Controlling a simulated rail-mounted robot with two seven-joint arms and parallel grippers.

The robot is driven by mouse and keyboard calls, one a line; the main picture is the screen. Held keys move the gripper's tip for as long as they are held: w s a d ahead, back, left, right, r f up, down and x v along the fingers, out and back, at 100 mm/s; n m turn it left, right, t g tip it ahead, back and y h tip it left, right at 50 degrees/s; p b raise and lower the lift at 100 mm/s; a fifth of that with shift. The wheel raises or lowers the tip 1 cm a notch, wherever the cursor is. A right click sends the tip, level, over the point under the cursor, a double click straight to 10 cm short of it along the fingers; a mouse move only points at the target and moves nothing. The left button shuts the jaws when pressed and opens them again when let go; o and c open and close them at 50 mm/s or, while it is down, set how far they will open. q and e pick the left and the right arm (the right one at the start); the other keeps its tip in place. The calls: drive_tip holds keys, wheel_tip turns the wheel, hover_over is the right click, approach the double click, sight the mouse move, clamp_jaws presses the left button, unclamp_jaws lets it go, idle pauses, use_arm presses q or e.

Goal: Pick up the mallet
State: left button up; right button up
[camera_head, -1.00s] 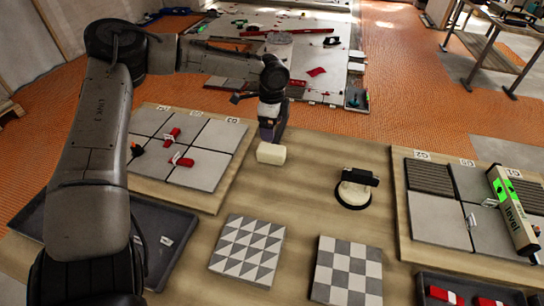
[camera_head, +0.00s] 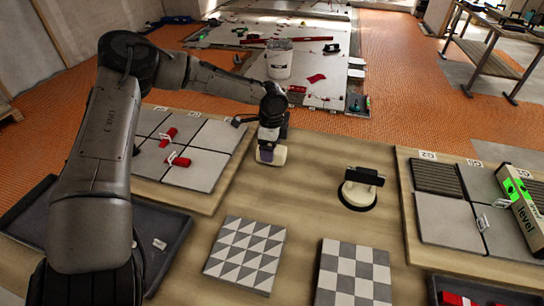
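The pale, off-white mallet head (camera_head: 271,157) rests on the wooden table between the left tile board and the suction cup. No handle can be made out; the gripper covers the area just behind and above the head. My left gripper (camera_head: 268,150) points down right over the mallet head, at or nearly touching it. The fingers are small and overlap the pale block, so whether they are open or shut on it is unclear. My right gripper is not in view.
A black suction cup (camera_head: 359,190) stands right of the mallet. Two patterned tiles (camera_head: 246,255) (camera_head: 353,277) lie in front. Tile boards lie left (camera_head: 205,176) and right (camera_head: 443,220), the right with a green level (camera_head: 520,205). A dark tray (camera_head: 165,262) sits under my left arm.

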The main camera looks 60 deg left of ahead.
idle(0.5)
use_arm(q)
drive_tip(key=c, duration=1.4)
drive_tip(key=shift+r, duration=0.15)
